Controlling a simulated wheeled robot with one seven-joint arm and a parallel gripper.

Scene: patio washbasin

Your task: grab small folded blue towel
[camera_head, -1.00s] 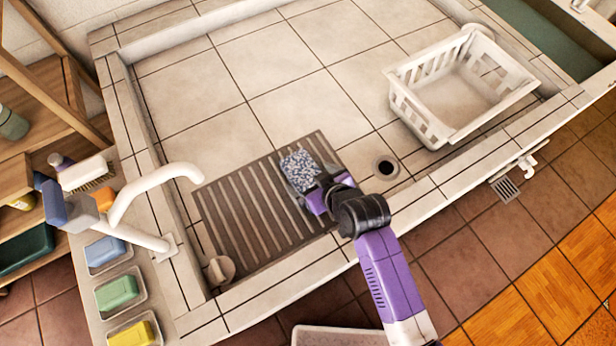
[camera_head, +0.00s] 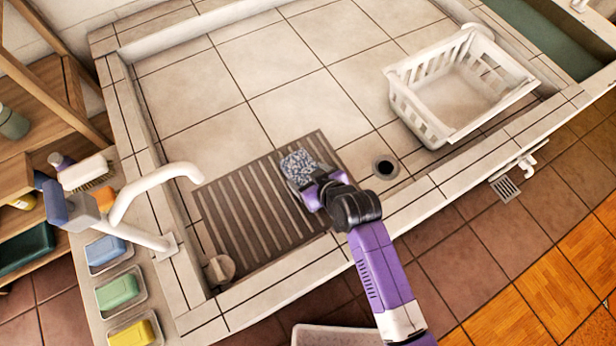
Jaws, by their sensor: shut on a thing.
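The small folded blue towel (camera_head: 298,167), speckled blue and white, is at the upper right part of the brown slatted rack (camera_head: 238,211) in the tiled basin. My gripper (camera_head: 310,180) reaches in from the lower right and is shut on the towel's near end. The fingertips are partly hidden by the towel and the purple jaw parts. I cannot tell whether the towel still touches the rack.
A white plastic basket (camera_head: 460,90) stands at the basin's right side. A dark drain hole (camera_head: 386,168) lies right of my gripper. A white faucet (camera_head: 150,190) and soap dishes (camera_head: 117,291) line the left ledge. The basin's upper middle is clear.

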